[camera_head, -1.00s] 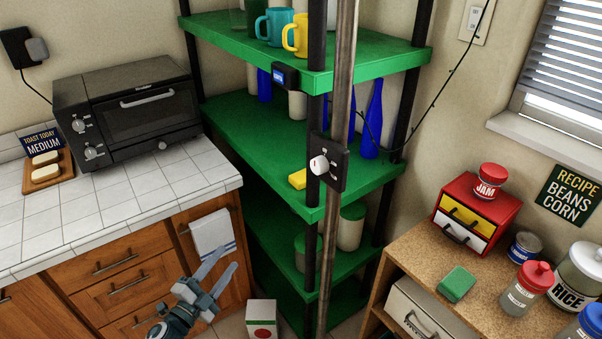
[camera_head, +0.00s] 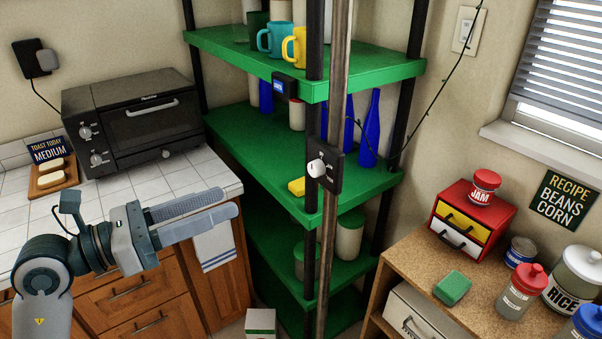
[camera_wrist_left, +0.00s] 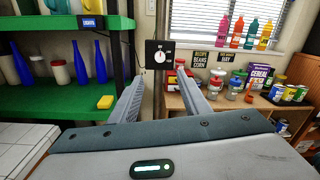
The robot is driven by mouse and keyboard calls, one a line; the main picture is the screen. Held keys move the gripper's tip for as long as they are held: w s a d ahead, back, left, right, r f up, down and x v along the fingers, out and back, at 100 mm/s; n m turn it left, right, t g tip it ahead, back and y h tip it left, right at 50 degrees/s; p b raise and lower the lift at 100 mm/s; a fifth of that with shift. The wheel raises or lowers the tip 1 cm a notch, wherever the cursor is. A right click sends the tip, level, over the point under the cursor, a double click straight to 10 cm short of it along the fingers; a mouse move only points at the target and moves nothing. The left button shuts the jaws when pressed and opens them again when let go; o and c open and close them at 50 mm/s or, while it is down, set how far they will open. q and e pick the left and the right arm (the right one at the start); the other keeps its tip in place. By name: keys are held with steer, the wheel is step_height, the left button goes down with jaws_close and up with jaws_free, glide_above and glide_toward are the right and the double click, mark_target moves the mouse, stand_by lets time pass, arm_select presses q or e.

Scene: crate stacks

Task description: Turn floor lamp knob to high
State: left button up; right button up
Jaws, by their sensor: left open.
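The floor lamp's metal pole (camera_head: 333,200) stands upright in front of the green shelf. A black plate (camera_head: 328,163) on the pole carries a round white knob (camera_head: 317,168). In the left wrist view the knob (camera_wrist_left: 160,57) shows on its black plate (camera_wrist_left: 160,48), just beyond and between the fingertips; its marks are too small to read. My left gripper (camera_head: 228,206) is open and empty, left of the pole and apart from it, its fingers pointing right. It also shows in the left wrist view (camera_wrist_left: 160,75). My right gripper is not in view.
A green shelf unit (camera_head: 250,150) with black posts holds mugs and blue bottles behind the pole. A toaster oven (camera_head: 140,125) stands on the tiled counter (camera_head: 200,170) at left. A wooden cabinet (camera_head: 400,240) with jars stands at right.

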arm_select(q)
steer(key=shift+w+d, duration=0.1)
steer(key=p, duration=0.6)
glide_toward(311, 169)
steer(key=x, duration=0.8)
steer(key=shift+d, duration=0.1)
steer(key=c, duration=1)
